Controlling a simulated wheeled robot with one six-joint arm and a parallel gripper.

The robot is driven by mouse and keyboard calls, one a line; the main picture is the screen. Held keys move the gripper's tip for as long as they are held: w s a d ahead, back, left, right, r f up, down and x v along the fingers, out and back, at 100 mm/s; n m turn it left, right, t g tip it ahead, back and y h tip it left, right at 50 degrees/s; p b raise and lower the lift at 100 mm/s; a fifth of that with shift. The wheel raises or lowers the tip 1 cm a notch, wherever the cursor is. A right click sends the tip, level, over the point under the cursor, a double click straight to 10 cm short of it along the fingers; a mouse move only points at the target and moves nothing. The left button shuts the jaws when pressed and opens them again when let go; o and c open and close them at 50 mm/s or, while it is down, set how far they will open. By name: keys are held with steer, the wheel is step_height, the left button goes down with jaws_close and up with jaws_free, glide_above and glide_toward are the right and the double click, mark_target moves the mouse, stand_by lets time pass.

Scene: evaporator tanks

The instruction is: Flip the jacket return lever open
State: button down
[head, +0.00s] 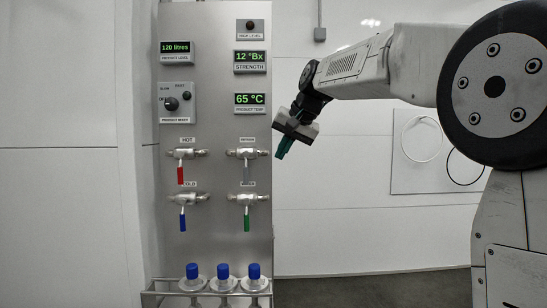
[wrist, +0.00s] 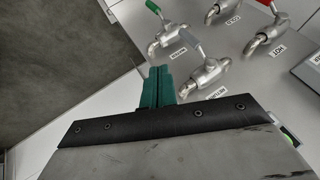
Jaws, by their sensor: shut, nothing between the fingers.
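The return valve (head: 248,153) is on the steel panel, upper right of the valve group. Its grey lever (head: 249,173) hangs straight down, faint against the panel. In the wrist view the return valve (wrist: 206,76) sits above its RETURN label, with the grey lever (wrist: 187,47) pointing up-left in the picture. My gripper (head: 281,152) is just right of the panel edge, apart from the valve, its teal fingers angled down-left. In the wrist view the fingers (wrist: 158,84) are together and empty, left of the return valve with a gap between.
A red-lever HOT valve (head: 180,175), a blue-lever COLD valve (head: 183,222) and a green-lever valve (head: 247,223) share the panel. Blue-capped bottles (head: 223,271) stand in a rack below. A product mixer knob box (head: 176,103) is above.

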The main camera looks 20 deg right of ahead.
mark_target(246, 168)
steer(key=w+a+f, duration=0.5)
steer(key=w+f, duration=0.1)
steer(key=shift+w+a+f, duration=0.25)
steer(key=shift+w+f, duration=0.05)
